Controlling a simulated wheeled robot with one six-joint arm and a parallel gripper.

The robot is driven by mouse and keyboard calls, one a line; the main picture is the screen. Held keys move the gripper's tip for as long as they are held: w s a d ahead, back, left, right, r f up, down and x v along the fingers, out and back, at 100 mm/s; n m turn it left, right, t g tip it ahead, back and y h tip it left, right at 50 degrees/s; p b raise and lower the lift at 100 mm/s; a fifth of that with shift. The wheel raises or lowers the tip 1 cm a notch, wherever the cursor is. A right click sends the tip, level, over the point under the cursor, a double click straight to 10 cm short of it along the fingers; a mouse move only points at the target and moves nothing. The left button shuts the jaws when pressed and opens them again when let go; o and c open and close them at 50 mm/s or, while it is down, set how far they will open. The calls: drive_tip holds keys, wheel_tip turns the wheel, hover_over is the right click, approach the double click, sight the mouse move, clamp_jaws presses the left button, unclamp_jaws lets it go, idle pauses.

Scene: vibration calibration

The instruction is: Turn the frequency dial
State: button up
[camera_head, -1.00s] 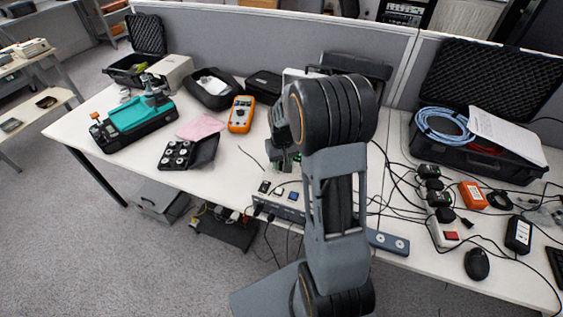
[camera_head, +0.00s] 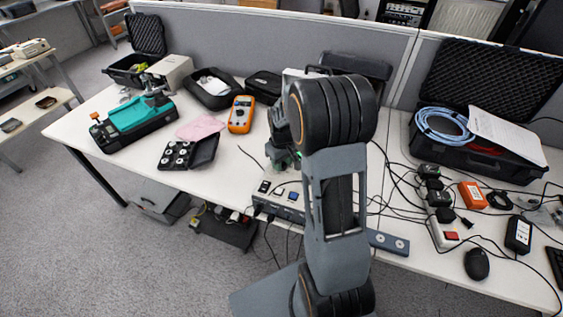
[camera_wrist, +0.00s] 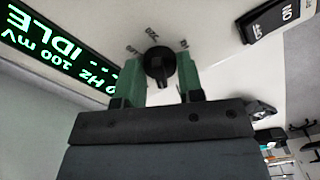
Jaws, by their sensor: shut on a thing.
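The frequency dial (camera_wrist: 158,66) is a black round knob with a raised grip bar on a pale panel, in the wrist view. Small printed marks stand around it. The green fingers of my gripper (camera_wrist: 161,78) stand one on each side of the knob and are shut on it. A display (camera_wrist: 60,52) at the upper left shows green text, upside down, with "IDLE", "100 mV" and "Hz". In the head view, my gripper (camera_head: 283,158) is over the table, partly behind my arm. The dial is hidden there.
A black rocker switch (camera_wrist: 272,22) marked "ON" is at the upper right of the panel. On the table are an orange multimeter (camera_head: 240,114), a teal device (camera_head: 138,117) and a black case of round parts (camera_head: 180,155). Cables and adapters crowd the right side.

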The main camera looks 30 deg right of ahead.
sight(283, 173)
drive_tip(key=o, duration=0.9)
wheel_tip(283, 173, up, 14)
drive_tip(key=shift+f+p, duration=0.1)
drive_tip(key=shift+p, duration=0.2)
idle(0.5)
drive_tip(key=shift+s+a+r+m+t+p, duration=0.5)
drive_tip(key=shift+s+a, duration=1.15)
drive_tip(key=shift+s, duration=1.05)
drive_tip(key=shift+s+a+r+m+t+p, duration=0.4)
drive_tip(key=shift+s+a+r+t, duration=0.3)
drive_tip(key=shift+s+a, duration=1.45)
drive_tip(key=shift+s+a+r+m+t+p, duration=0.3)
drive_tip(key=shift+s+a+r+t+p, duration=0.6)
drive_tip(key=shift+s, duration=2.3)
